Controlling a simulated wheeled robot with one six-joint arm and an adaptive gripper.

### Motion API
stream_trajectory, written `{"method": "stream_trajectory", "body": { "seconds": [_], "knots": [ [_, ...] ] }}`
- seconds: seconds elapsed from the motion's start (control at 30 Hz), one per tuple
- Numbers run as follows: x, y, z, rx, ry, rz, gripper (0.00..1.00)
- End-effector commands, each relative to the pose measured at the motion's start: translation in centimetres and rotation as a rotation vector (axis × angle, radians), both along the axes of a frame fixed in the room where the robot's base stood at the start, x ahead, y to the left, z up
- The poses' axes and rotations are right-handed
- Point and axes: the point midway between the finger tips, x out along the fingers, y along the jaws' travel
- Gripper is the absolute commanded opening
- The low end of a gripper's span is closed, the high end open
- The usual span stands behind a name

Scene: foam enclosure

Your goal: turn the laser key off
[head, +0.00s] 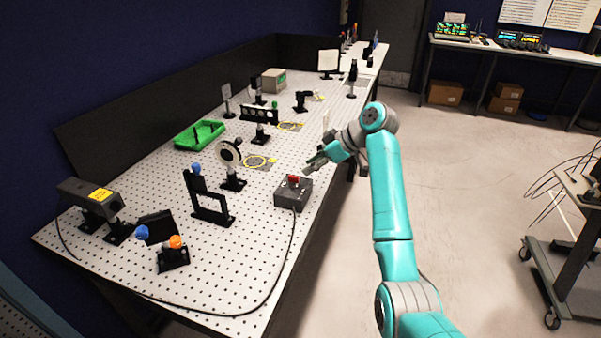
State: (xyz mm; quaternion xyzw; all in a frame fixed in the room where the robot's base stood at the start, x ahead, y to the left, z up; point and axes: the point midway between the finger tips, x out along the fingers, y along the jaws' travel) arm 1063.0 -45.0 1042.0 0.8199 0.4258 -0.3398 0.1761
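A small grey box (292,197) sits on the perforated optical table near its right edge. A red part (293,180) that looks like the key sits on top of it. It is too small to tell which way the key is turned. A black cable runs from the box along the table. My gripper (308,168) is just above and behind the box, to the right of the red part, and appears apart from it. The fingers are small and dark, and I cannot tell whether they are open or shut. The laser head (90,198), with a yellow label, stands at the left.
Optics mounts stand left of the box, including a black frame (209,205) and a round mount (230,157). A green tray (199,135) lies farther back. A black panel lines the far-left side. The floor to the right is clear up to a wheeled cart (565,255).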

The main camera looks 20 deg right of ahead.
Motion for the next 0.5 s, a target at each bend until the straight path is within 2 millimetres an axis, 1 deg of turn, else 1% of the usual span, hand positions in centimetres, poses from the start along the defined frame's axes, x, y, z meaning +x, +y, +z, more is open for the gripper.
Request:
{"method": "stream_trajectory", "body": {
  "seconds": [0.03, 0.2, 0.3, 0.5],
  "knots": [
    [-0.3, -0.6, 0.7, -0.001, -0.003, -0.002, 0.34],
    [-1.2, -1.8, 2.2, 0.0, -0.002, 0.0, 0.34],
    [-1.5, -2.2, 2.7, 0.0, -0.002, -0.001, 0.34],
    [-1.6, -2.3, 2.8, 0.0, 0.0, 0.0, 0.34]
  ]
}}
